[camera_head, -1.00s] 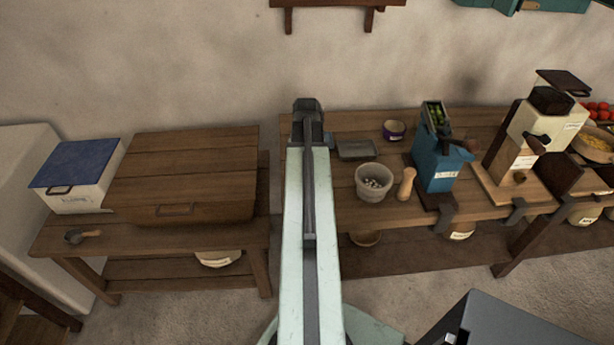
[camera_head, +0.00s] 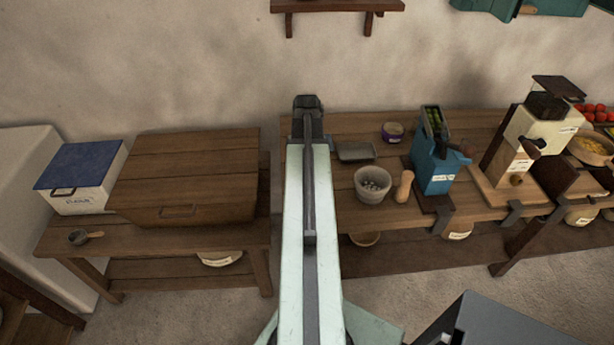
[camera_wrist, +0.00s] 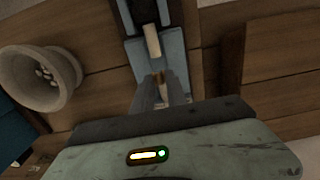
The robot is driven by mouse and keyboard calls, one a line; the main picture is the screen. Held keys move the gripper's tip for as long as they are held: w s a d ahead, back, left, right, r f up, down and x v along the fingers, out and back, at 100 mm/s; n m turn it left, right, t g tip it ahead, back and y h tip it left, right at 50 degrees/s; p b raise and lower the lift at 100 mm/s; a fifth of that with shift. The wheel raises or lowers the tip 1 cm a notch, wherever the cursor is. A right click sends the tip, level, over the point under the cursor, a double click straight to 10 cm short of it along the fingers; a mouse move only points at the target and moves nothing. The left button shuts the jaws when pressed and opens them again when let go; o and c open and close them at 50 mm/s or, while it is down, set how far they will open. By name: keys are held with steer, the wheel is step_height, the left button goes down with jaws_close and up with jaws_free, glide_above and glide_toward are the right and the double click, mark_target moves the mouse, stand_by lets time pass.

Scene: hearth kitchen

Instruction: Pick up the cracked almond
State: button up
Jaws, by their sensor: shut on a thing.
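My gripper (camera_wrist: 161,90) is shut on a small tan-brown piece, which I take to be the cracked almond (camera_wrist: 162,92). Only a sliver of it shows between the fingers in the wrist view. The fingers are over a blue-grey device (camera_wrist: 172,45) with a pale strip (camera_wrist: 152,40) on it. I cannot tell whether the almond is clear of it. In the head view my arm hides the gripper tips and almond, and most of this device.
A pale mortar (camera_head: 373,186) with several whitish pieces stands on the bench, also at left in the wrist view (camera_wrist: 70,80). Beside it are a pestle (camera_head: 404,186), a grey tray (camera_head: 356,150) and a blue mill (camera_head: 437,165). A wooden chest (camera_head: 185,185) stands left.

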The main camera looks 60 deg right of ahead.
steer(key=shift+r, duration=0.15)
step_height(320, 180, up, 6)
steer(key=p, duration=0.6)
stand_by(0.4)
